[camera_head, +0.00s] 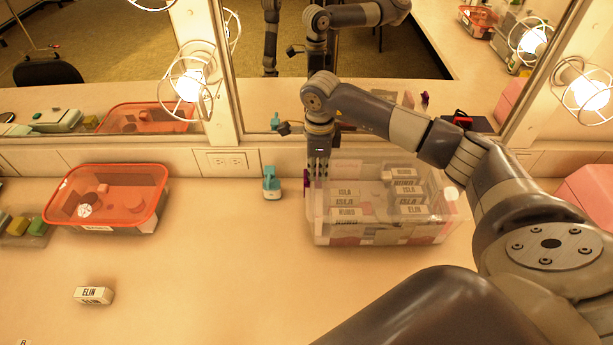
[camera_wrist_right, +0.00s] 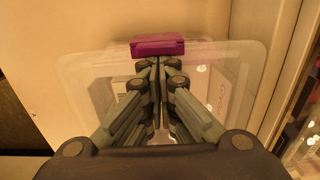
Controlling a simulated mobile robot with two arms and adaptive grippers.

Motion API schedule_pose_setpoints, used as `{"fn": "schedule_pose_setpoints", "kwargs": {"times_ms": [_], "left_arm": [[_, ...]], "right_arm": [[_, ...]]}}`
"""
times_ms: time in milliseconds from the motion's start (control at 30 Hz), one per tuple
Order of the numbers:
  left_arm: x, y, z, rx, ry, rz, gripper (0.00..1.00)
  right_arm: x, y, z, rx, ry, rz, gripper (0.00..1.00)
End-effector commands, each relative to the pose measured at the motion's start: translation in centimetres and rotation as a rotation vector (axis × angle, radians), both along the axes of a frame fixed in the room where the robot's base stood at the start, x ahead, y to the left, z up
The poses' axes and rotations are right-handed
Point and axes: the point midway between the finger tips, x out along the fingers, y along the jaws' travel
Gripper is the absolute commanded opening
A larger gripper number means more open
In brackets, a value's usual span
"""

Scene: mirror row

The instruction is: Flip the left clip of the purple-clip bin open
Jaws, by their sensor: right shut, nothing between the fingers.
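The purple-clip bin (camera_head: 378,236) is a clear box with several name-labelled blocks inside, standing on the counter below the mirror. Its left clip, purple (camera_head: 306,186), shows as a thin strip at the left end of the bin. In the right wrist view the purple clip (camera_wrist_right: 158,46) lies just beyond my fingertips, at the edge of the clear bin. My right gripper (camera_head: 319,178) points down at the bin's left end, fingers together and empty. I cannot tell whether the fingers touch the clip. My left gripper is not in view.
A red-rimmed bin (camera_head: 108,225) stands at the left. A teal-topped bottle (camera_head: 271,184) stands just left of the purple-clip bin. A labelled block (camera_head: 94,295) lies at front left. The mirror and a caged lamp (camera_head: 587,92) are behind. The front middle counter is clear.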

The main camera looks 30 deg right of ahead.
Motion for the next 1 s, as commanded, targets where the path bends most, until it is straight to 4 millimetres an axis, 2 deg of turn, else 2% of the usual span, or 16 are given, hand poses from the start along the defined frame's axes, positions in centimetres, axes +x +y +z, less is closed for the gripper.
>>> {"fn": "schedule_pose_setpoints", "kwargs": {"times_ms": [33, 633, 833, 1000], "left_arm": [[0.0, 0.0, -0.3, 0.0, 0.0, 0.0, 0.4], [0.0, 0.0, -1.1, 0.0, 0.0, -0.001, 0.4], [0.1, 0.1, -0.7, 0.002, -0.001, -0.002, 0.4], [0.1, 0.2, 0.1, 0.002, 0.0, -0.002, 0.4]], "right_arm": [[-0.4, 0.1, -0.8, -0.001, 0.015, 0.002, 0.0], [0.2, 1.6, -1.7, -0.004, 0.028, 0.003, 0.0], [0.1, 1.3, -1.1, -0.007, 0.028, 0.0, 0.0], [0.2, 1.1, 0.3, -0.006, 0.023, 0.0, 0.0]]}}
